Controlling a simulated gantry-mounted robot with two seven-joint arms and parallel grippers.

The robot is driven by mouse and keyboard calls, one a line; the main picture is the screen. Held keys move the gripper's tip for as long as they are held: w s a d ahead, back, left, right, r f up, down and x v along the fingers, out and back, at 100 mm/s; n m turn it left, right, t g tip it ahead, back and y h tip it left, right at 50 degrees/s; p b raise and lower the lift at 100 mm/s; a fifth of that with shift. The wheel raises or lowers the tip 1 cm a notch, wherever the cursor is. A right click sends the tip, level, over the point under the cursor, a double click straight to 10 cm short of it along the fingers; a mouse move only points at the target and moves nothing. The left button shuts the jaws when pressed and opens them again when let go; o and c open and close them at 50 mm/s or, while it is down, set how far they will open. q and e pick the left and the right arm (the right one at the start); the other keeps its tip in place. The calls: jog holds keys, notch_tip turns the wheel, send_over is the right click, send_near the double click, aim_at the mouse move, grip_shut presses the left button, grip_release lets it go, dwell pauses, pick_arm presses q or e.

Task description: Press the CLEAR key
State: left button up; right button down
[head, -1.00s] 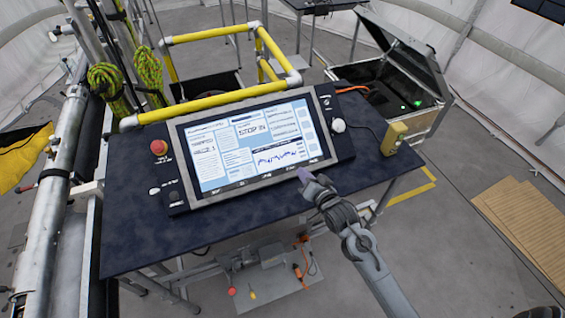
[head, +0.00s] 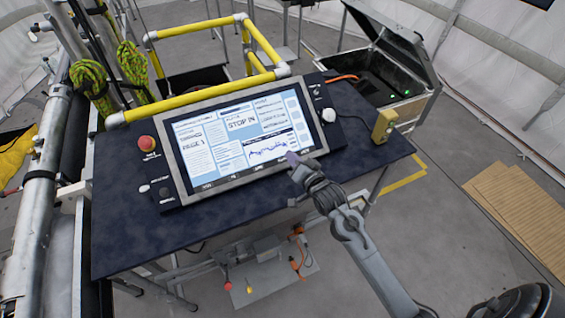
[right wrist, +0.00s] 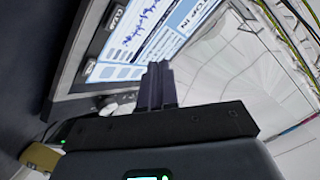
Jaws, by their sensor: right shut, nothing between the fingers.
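The console's screen panel (head: 205,150) is tilted on the dark table, with a row of small dark keys along its lower bezel. One key (head: 233,179) shows near the middle of the row, but its lettering is too small to read as CLEAR. My right gripper (head: 292,158) is shut and empty, its tip over the lower bezel near the right end and hiding what lies under it. In the right wrist view my fingers (right wrist: 157,85) are together in front of the screen's edge, and a dark labelled key (right wrist: 117,17) shows on the bezel. Contact cannot be told. My left gripper is out of view.
A red knob (head: 147,143) stands left of the screen and a white knob (head: 328,115) right of it. A yellow box (head: 384,125) sits at the table's right edge. Yellow rails (head: 200,95) run behind the screen. The table's front is clear.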

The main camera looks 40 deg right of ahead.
aim_at(282, 159)
jog(key=f+b, duration=0.1)
jog(key=w+f+b, duration=0.2)
jog(key=f+b, duration=0.1)
jog(key=shift+w+d, duration=0.15)
jog(key=shift+d, duration=0.1)
jog(key=shift+w+d+f+b, duration=0.2)
jog(key=shift+w+f+b, duration=0.2)
jog(key=shift+w+f, duration=0.3)
jog(key=shift+w+f, duration=0.1)
jog(key=shift+f, duration=0.05)
dwell(1.4)
jog(key=shift+w+f, duration=0.15)
jog(key=shift+f, duration=0.05)
jog(key=shift+w+d+f, duration=0.1)
jog(key=shift+w+f, duration=0.05)
jog(key=shift+f, duration=0.15)
dwell(0.8)
jog(key=shift+s+r+p, duration=0.4)
jog(key=shift+r+p, duration=0.25)
jog(key=shift+p, duration=0.35)
